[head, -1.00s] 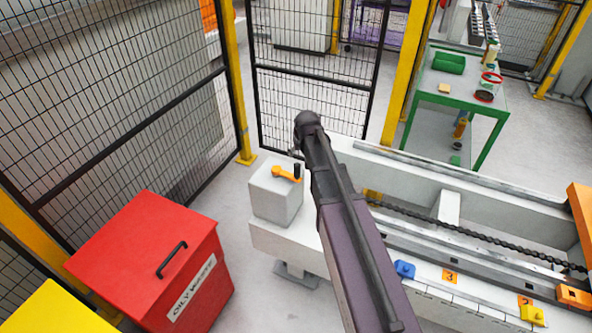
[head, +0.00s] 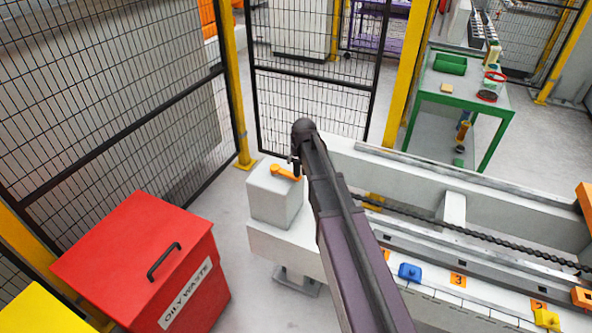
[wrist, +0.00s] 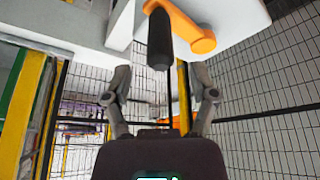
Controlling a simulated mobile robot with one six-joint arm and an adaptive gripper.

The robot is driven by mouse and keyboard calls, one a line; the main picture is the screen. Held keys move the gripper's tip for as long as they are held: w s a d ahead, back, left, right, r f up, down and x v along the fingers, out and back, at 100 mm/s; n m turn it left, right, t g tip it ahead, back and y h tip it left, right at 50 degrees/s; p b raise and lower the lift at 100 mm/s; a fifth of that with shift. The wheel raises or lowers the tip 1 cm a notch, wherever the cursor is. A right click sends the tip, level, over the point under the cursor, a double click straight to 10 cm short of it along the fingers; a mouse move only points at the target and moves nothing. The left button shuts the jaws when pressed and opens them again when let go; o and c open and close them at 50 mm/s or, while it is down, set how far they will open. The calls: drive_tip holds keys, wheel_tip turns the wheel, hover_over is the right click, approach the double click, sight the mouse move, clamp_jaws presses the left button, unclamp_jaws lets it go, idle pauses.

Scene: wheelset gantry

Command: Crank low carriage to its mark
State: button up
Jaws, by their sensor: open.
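The orange crank arm (head: 284,173) sits on top of a pale box at the left end of the long bench. Its black upright handle (head: 297,170) is partly hidden by my gripper (head: 295,157) in the head view. In the wrist view the black handle (wrist: 160,42) and orange crank arm (wrist: 190,28) are close ahead. My open gripper (wrist: 160,85) has one finger on each side of the handle's line, with the handle's end near the gap. A blue block (head: 409,271) and a yellow block (head: 547,319) sit on the bench's front ledge; which carriage they belong to is unclear.
Orange number plates (head: 458,280) lie along the ledge. A chain (head: 470,235) runs along the bench. A red oily-waste bin (head: 145,260) stands at the left. Mesh fencing (head: 315,100) stands behind the crank box, and a green table (head: 460,95) stands at the back right.

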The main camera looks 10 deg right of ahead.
sight(297, 162)
drive_tip(key=shift+b+x, duration=1.7)
drive_tip(key=shift+x, duration=0.4)
clamp_jaws()
